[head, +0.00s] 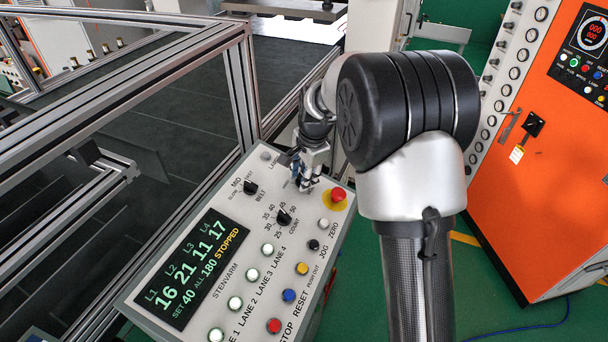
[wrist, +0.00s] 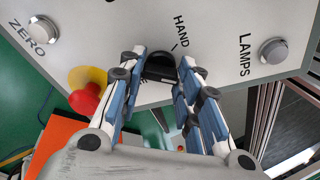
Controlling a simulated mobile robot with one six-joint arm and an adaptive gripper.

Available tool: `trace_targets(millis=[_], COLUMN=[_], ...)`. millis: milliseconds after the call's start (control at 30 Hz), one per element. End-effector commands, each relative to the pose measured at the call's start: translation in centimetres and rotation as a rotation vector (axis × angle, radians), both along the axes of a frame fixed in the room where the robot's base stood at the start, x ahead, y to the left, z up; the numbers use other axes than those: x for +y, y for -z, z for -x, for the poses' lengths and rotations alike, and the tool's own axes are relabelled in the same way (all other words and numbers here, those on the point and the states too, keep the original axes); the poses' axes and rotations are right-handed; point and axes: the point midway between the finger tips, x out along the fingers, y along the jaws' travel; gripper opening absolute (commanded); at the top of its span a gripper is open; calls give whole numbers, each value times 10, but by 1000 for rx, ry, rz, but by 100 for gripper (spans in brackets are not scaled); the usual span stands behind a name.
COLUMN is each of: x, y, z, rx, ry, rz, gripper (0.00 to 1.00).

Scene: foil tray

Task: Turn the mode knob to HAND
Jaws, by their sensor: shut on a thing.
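The mode knob (wrist: 160,66) is a black knob on the light grey panel. It shows in the wrist view between my fingertips, just below the printed HAND label (wrist: 181,32) and its tick line. My gripper (wrist: 161,72) is shut on it, one finger on each side. Another label beside the knob is mostly covered by the left finger. Where the knob's pointer stands I cannot tell. In the head view my gripper (head: 309,180) is at the panel's upper right, and it hides the knob there.
A red emergency button on a yellow base (head: 337,196) is close beside my gripper. The belt knob (head: 250,187), the count knob (head: 284,218) and several lit buttons are on the same panel (head: 216,196). The display reads STOPPED. Metal frame rails stand left, an orange cabinet (head: 560,160) right.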

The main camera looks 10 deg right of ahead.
Motion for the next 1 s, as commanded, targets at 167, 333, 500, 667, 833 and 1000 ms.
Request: trace_targets(millis=[167, 333, 500, 667, 833, 1000], x=[0, -1, -1, -1, -2, -2], y=[2, 3, 3, 3, 4, 4], z=[0, 0, 1, 1, 1, 2], rx=[-19, -48, -87, -122, -159, -195], ry=[-69, -185, -336, -480, -634, -786], rz=[13, 33, 60, 86, 113, 140], gripper=[8, 8, 8, 8, 8, 8])
